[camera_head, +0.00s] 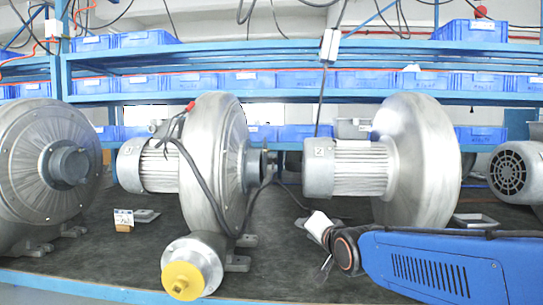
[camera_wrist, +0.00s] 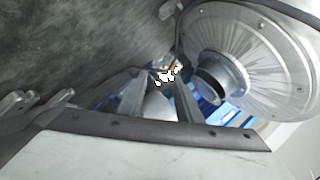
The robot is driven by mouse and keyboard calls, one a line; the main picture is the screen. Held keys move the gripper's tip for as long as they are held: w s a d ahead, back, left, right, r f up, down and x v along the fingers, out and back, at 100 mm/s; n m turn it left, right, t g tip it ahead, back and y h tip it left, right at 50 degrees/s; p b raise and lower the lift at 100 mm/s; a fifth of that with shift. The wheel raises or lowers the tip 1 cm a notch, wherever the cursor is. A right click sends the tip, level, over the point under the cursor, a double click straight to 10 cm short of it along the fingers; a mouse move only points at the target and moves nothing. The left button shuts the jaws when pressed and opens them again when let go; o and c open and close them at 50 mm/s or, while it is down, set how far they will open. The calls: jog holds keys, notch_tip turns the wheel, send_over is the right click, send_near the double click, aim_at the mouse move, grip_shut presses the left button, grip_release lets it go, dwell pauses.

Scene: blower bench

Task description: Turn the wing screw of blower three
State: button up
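Several silver blowers stand in a row on the bench. One is at the far left (camera_head: 40,160), one left of centre (camera_head: 215,160), one right of centre (camera_head: 420,160), and one is cut off at the right edge (camera_head: 515,170). I cannot tell which is blower three. No wing screw can be made out clearly. My gripper (camera_wrist: 158,95) shows in the wrist view with its two grey fingers apart, and a pale grey shape lies between or behind them. In the head view my arm reaches in from the right, low in front of the right-of-centre blower; its fingertips are unclear.
A yellow-capped cylinder (camera_head: 182,278) juts forward from the left-of-centre blower. A small tagged box (camera_head: 124,220) sits on the dark bench mat (camera_head: 275,262). Cables hang around the blowers. Blue bins (camera_head: 145,40) fill the shelves behind.

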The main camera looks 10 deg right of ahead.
aim_at(267, 151)
jog(key=w+a+r+m+t+y, duration=0.1)
jog(key=w+a+r+m+t, duration=0.2)
jog(key=w+r+m+t, duration=0.6)
jog(key=w+r+n+g, duration=0.1)
jog(key=w+r, duration=0.3)
jog(key=w, duration=0.4)
jog(key=w+a+r+n+g, duration=0.1)
jog(key=w+r+n, duration=0.1)
jog(key=w+r, duration=0.3)
jog(key=w, duration=0.4)
jog(key=shift+w+a+g, duration=0.2)
jog(key=shift+w+g, duration=0.05)
jog(key=shift+g, duration=0.05)
grip_shut()
